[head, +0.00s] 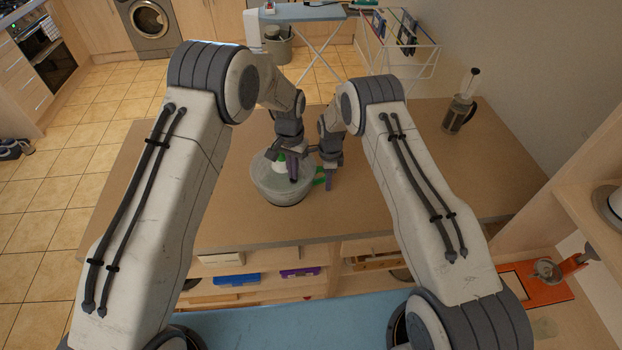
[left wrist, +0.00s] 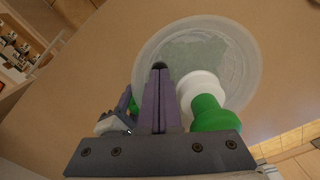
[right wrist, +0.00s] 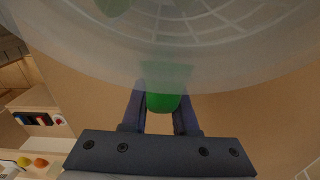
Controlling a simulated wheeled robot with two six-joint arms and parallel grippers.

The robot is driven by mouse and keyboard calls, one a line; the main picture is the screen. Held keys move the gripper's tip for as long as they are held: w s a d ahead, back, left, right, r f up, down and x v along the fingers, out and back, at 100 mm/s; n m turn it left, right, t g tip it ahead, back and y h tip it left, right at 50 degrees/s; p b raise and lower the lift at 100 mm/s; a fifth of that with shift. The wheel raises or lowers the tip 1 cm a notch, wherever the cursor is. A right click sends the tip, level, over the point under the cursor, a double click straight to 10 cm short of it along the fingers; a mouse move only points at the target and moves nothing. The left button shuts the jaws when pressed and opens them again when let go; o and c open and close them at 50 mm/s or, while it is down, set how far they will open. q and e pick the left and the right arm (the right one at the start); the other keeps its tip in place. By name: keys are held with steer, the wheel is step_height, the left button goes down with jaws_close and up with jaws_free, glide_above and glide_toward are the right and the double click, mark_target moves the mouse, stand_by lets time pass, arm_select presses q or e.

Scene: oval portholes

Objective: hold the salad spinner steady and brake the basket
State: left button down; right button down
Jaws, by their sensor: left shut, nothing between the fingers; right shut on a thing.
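The salad spinner (head: 265,184) is a round translucent bowl standing upright on the counter. Its lid has a white hub (left wrist: 197,90) with a green knob (left wrist: 209,114), seen in the left wrist view. My left gripper (head: 293,179) has its purple fingers together and empty, above the lid beside the hub and knob; whether they touch is unclear. My right gripper (head: 328,183) is at the bowl's right side, shut on a green side handle (right wrist: 163,101). In the right wrist view the fingers lie either side of that handle, their tips behind the translucent rim.
The wooden counter (head: 420,170) is mostly clear around the spinner. A glass jug-like appliance (head: 460,112) stands at the counter's far right. Shelves with a blue box (head: 236,280) and a purple box (head: 299,272) are below the near edge.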

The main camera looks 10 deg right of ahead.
stand_by(0.3)
arm_select(q)
steer(key=shift+r, duration=3.05)
arm_select(e)
steer(key=c, duration=0.6)
jaws_free()
steer(key=shift+r, duration=0.1)
